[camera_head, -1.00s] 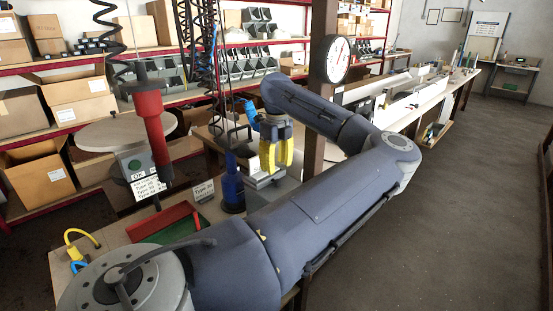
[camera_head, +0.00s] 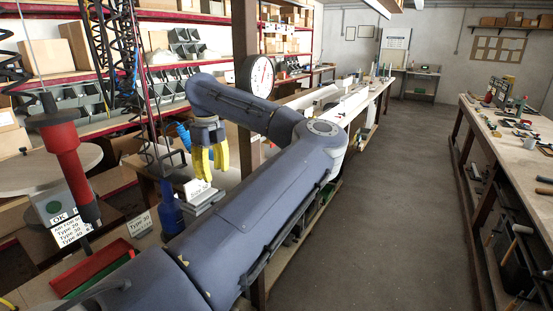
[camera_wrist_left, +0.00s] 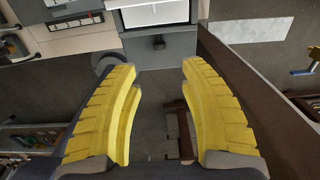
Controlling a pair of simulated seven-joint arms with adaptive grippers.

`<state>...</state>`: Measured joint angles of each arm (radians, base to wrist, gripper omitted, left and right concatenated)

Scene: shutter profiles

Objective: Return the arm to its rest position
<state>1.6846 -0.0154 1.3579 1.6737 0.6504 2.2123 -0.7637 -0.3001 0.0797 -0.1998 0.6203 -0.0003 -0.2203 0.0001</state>
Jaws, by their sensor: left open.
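My left arm (camera_head: 250,215) spans the head view from the bottom left, bends at an elbow on the right and folds back to the left. My left gripper (camera_head: 211,178) hangs from its end, with yellow fingers pointing down. In the left wrist view the fingers (camera_wrist_left: 160,95) are apart with nothing between them, so it is open and empty. In the head view it is above a small grey device (camera_head: 203,198) on the bench. My right gripper is not in view.
A blue bottle (camera_head: 169,207) and a red-and-green tray (camera_head: 92,272) are on the bench left of my arm. A red hanging tool (camera_head: 68,160) is at the left. A post with a round dial (camera_head: 262,75) stands behind my forearm. The aisle floor (camera_head: 415,200) is clear.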

